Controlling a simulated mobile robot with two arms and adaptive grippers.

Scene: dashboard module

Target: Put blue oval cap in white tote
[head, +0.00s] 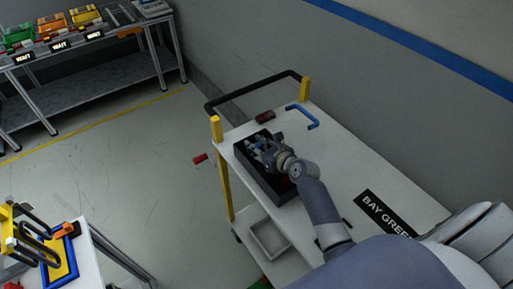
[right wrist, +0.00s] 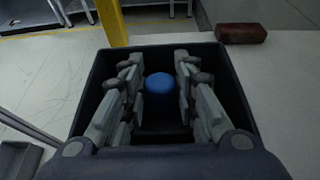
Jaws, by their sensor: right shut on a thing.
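The blue oval cap (right wrist: 160,84) shows in the right wrist view, between the fingers of my right gripper (right wrist: 158,92). In the head view my right gripper (head: 262,149) reaches down into a black open box (head: 262,177) on the cart top, shut on the cap. The cap is within the box walls, and its lower part is hard to make out. A pale open tray (head: 268,240) sits on the cart's lower shelf; I cannot tell whether it is the white tote. My left gripper is not in view.
The white cart top (head: 350,172) has a blue handle (head: 303,115), a dark red block (head: 265,117) and a BAY GREEN label (head: 385,214). Yellow posts (head: 216,130) carry a black rail at its end. A shelf with colored bins stands far left; the floor between is mostly clear.

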